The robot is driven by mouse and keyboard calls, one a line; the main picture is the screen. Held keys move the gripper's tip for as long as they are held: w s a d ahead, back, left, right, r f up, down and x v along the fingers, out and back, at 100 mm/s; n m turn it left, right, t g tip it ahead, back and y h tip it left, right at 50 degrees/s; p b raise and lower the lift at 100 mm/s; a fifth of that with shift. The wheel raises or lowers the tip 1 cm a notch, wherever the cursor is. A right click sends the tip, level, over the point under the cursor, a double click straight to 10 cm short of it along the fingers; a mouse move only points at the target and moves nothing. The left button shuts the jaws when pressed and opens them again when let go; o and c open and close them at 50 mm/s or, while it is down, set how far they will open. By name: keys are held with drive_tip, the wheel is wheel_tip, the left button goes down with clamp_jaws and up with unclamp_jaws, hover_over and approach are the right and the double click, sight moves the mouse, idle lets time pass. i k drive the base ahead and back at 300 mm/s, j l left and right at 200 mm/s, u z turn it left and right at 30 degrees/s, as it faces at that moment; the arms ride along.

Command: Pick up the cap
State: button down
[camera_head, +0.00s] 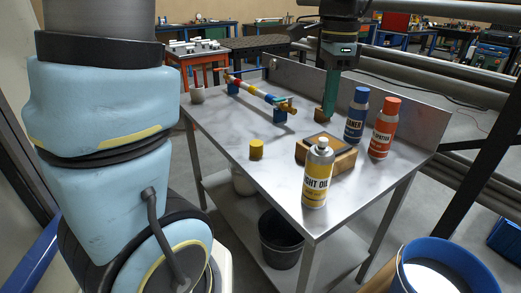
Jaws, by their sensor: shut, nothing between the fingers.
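A short yellow cylinder (257,149), which looks like the cap, stands on the metal table (225,130) near its front left edge. My gripper (329,117) hangs over the back part of the table, to the right of and behind the yellow cap. Its green fingers point down, are together and hold nothing. Their tips are close to a small brown block (319,115); I cannot tell whether they touch it.
A wooden box (345,161) and a light oil can (317,175) stand right of the cap. Blue (356,116) and red (384,128) spray cans stand behind. A coloured pipe assembly (253,92) lies at the back left. The table around the cap is clear.

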sight(256, 145)
drive_tip(key=i+j, duration=0.3)
drive_tip(key=j, duration=0.15)
drive_tip(key=i+j, duration=0.3)
drive_tip(key=j, duration=0.15)
